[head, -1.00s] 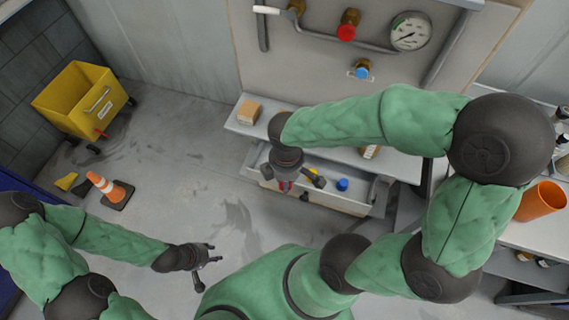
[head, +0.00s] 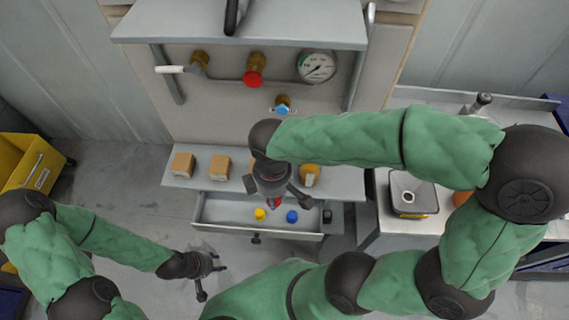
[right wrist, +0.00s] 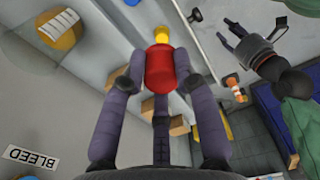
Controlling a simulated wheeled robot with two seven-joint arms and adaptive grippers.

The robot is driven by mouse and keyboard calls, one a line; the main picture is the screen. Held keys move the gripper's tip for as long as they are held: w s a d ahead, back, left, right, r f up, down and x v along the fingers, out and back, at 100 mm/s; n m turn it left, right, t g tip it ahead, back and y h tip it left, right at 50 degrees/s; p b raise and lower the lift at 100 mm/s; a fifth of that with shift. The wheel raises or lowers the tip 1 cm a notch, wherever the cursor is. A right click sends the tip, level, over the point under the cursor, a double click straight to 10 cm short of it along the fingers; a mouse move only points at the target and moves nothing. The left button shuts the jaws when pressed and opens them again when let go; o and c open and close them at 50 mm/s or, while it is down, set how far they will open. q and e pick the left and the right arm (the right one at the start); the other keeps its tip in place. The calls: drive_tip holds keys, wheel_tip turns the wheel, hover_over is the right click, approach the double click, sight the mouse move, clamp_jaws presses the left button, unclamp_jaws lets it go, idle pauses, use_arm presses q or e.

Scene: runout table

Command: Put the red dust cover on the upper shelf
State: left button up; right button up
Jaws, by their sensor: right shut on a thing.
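The red dust cover (right wrist: 160,70) is between the fingers of my right gripper (head: 275,202), which is shut on it. In the head view only a little red shows beneath the gripper, above the open drawer (head: 212,212). The upper shelf (head: 240,28) is the grey board at the top of the head view, above the gauge panel, and is well away from the gripper. My left gripper (head: 212,282) is empty, its fingers spread, low over the floor left of the drawer.
A lower shelf (head: 200,188) carries cardboard boxes (head: 183,165). Yellow (head: 260,214) and blue (head: 292,216) caps lie in the drawer. A red valve part (head: 254,70), a gauge (head: 317,66) and pipes are on the panel. A side table with a scale (head: 412,195) stands right.

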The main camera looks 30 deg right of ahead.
drive_tip(key=w+d+f+b, duration=0.1)
drive_tip(key=w+d+f, duration=0.1)
drive_tip(key=w+f, duration=0.1)
drive_tip(key=w+d+f+b, duration=0.1)
drive_tip(key=w+d+f, duration=0.1)
drive_tip(key=w+f, duration=0.1)
drive_tip(key=w+d+f+b, duration=0.1)
drive_tip(key=w+d+f, duration=0.1)
drive_tip(key=w+d, duration=0.1)
drive_tip(key=shift+w+f, duration=0.4)
drive_tip(key=shift+w, duration=0.3)
drive_tip(key=shift+w+d+f+b, duration=0.1)
drive_tip(key=shift+w+f+b, duration=0.25)
drive_tip(key=shift+f, duration=0.1)
drive_tip(key=shift+f+b, duration=0.45)
drive_tip(key=shift+f, duration=1.1)
drive_tip(key=shift+f, duration=0.1)
drive_tip(key=o, duration=0.4)
drive_tip(key=shift+f, duration=0.1)
drive_tip(key=o, duration=0.4)
wheel_tip(320, 180, up, 12)
drive_tip(key=p, duration=0.3)
drive_tip(key=shift+r, duration=0.25)
